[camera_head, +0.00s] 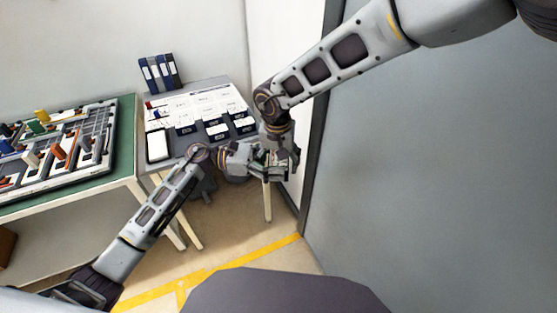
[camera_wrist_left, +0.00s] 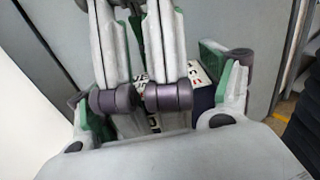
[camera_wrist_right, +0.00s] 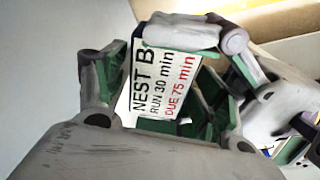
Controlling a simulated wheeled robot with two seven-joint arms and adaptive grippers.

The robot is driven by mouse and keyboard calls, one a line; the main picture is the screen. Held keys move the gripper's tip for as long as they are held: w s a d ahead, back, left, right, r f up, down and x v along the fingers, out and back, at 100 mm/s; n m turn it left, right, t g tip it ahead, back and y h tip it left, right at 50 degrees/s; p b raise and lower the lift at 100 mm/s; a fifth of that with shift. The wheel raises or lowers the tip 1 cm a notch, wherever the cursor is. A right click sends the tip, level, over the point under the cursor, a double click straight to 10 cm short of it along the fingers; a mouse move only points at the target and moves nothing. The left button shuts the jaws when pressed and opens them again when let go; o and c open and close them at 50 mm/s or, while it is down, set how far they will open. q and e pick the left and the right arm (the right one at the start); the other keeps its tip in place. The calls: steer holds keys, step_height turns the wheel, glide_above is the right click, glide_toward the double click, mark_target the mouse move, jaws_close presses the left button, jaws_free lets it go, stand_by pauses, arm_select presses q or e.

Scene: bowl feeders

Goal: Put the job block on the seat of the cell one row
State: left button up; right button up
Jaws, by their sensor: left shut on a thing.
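The job block (camera_wrist_right: 165,80) is a thin dark block with a white label reading "NEST B, RUN 30 min, DUE 75 min". It is tilted in the right wrist view. My left gripper (camera_head: 257,161) is shut on it; part of its label (camera_wrist_left: 197,72) shows behind the fingers in the left wrist view. My right gripper (camera_head: 284,155) is close against the left one, with its fingers (camera_wrist_right: 168,95) on either side of the block. I cannot tell whether they press on it. The cell one row and its seat cannot be made out.
A grey desk (camera_head: 185,88) holds a white sheet, several dark labelled blocks (camera_head: 217,130), a white tablet (camera_head: 157,146) and blue binders (camera_head: 160,73). A green table (camera_head: 126,150) at left carries a board with coloured pieces. A grey wall (camera_head: 430,180) stands close at right.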

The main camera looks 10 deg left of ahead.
steer(key=c, duration=0.7)
arm_select(q)
steer(key=o, duration=1.1)
arm_select(e)
steer(key=shift+c, duration=1.4)
arm_select(q)
steer(key=shift+a, duration=0.1)
steer(key=shift+s+a, duration=0.2)
steer(key=shift+a, duration=2.75)
steer(key=shift+s+a, duration=0.2)
steer(key=shift+a, duration=2.75)
